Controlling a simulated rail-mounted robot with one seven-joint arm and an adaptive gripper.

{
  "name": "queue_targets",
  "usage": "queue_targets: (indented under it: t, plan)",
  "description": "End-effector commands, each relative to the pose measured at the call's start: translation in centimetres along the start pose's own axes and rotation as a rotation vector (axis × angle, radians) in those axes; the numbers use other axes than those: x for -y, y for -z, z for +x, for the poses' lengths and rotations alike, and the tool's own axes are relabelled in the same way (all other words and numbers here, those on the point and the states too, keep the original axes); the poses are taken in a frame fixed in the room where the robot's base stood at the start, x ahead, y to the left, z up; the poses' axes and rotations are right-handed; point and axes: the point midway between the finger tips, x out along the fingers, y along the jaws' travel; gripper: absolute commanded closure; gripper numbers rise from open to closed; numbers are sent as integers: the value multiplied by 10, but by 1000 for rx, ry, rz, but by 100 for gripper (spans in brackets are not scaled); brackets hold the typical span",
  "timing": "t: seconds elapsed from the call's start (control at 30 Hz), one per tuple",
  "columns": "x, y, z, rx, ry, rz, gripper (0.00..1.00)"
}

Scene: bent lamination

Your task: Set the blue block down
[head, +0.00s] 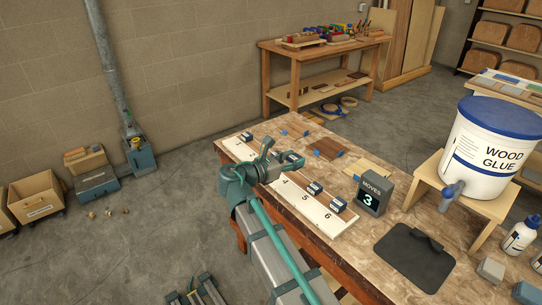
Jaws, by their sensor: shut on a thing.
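My gripper (276,155) is over the middle of a pale numbered board (314,210) on the workbench, near the part marked 4. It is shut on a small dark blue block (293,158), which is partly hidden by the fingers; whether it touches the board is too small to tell. My arm hides part of the board's middle.
A dark display reading "MOVES 3" (372,195) stands right of the board. A black mat (416,258) lies nearer. A large wood glue bucket (490,145) sits on a wooden stand (478,205). Wood samples (327,148) lie behind the board on the workbench (375,245).

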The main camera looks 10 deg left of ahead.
Motion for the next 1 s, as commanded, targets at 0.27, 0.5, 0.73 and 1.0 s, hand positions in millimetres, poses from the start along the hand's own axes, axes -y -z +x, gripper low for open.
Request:
queue_targets:
  t: [0.27,0.5,0.73,1.0]
  plan:
    - [-107,-4,9,3,4,0,100]
    - [-152,-9,14,3,17,1,100]
    - [-173,-4,23,2,26,-1,100]
    - [-224,16,51,2,26,-1,100]
